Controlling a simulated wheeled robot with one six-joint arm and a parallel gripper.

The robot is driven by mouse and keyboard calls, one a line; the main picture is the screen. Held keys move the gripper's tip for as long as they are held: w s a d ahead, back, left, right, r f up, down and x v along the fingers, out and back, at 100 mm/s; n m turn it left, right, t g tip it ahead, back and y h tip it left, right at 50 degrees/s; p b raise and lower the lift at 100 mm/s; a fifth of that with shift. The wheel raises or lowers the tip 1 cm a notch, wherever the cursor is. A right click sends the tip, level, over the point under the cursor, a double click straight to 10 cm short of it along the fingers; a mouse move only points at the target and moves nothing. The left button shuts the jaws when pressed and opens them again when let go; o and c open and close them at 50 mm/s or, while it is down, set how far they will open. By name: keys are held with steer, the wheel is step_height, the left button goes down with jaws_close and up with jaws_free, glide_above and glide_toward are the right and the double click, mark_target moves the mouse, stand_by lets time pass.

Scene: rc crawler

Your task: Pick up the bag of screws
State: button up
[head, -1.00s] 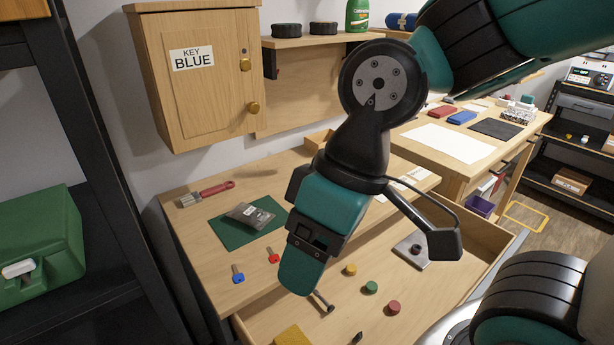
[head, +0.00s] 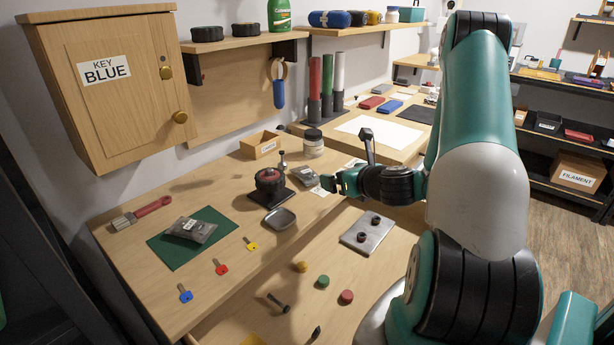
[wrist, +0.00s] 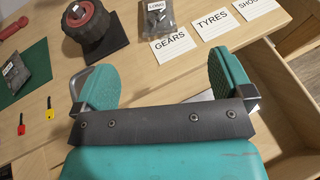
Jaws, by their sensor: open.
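Two small clear bags with grey contents lie on the desk. One bag (head: 190,230) lies on the green mat (head: 166,251) and shows at the left edge of the wrist view (wrist: 27,66). The other bag (head: 305,176), with a label that seems to read LONG, lies farther right, beyond the wheel stand; it shows at the top of the wrist view (wrist: 160,17). My gripper (head: 327,183) is close to this second bag in the head view. In the wrist view my gripper (wrist: 158,82) has its two teal fingers wide apart, with nothing between them.
A wheel on a black stand (head: 269,187) and a metal dish (head: 279,219) stand left of my gripper. Labelled cards, GEARS (wrist: 175,45) and TYRES (wrist: 213,25), lie beyond the fingers. An open drawer (head: 255,300) holds coloured caps and a metal plate (head: 367,235).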

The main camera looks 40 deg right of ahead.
steer(key=p, duration=0.1)
glide_toward(307, 172)
steer(key=w, duration=0.1)
steer(key=d, duration=0.1)
steer(key=w, duration=0.1)
steer(key=shift+w+d+f, duration=0.25)
steer(key=shift+w+f, duration=0.1)
steer(key=x, duration=0.1)
steer(key=p+x, duration=0.1)
steer(key=x, duration=0.1)
steer(key=p+x, duration=0.1)
steer(key=shift+w+a+f, duration=0.3)
steer(key=shift+w+a, duration=0.05)
steer(key=shift+w, duration=0.05)
steer(key=shift+w+d+f, duration=0.15)
steer(key=shift+w+f, duration=0.15)
steer(key=shift+w, duration=0.1)
steer(key=c, duration=1)
